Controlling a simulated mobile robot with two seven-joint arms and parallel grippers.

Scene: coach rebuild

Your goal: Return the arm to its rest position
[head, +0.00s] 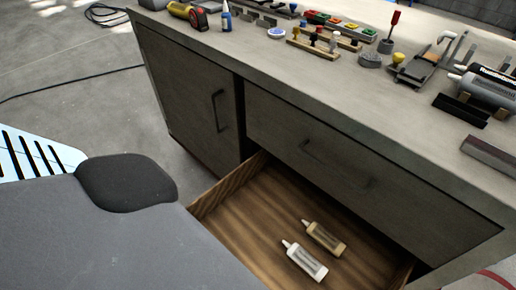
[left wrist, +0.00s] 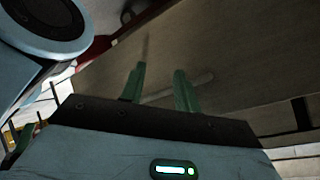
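My left gripper (left wrist: 160,69) shows in the left wrist view with its two green fingers apart and nothing between them. Behind the fingers is a flat grey-brown surface (left wrist: 225,60); I cannot tell whether they touch it. In the head view a large grey part of my own body fills the lower left, and neither gripper shows there.
The grey cabinet (head: 185,95) has an open wooden drawer (head: 235,215) holding a tan bottle (head: 325,238) and a white bottle (head: 305,261). Floor at left is mostly clear, with cables.

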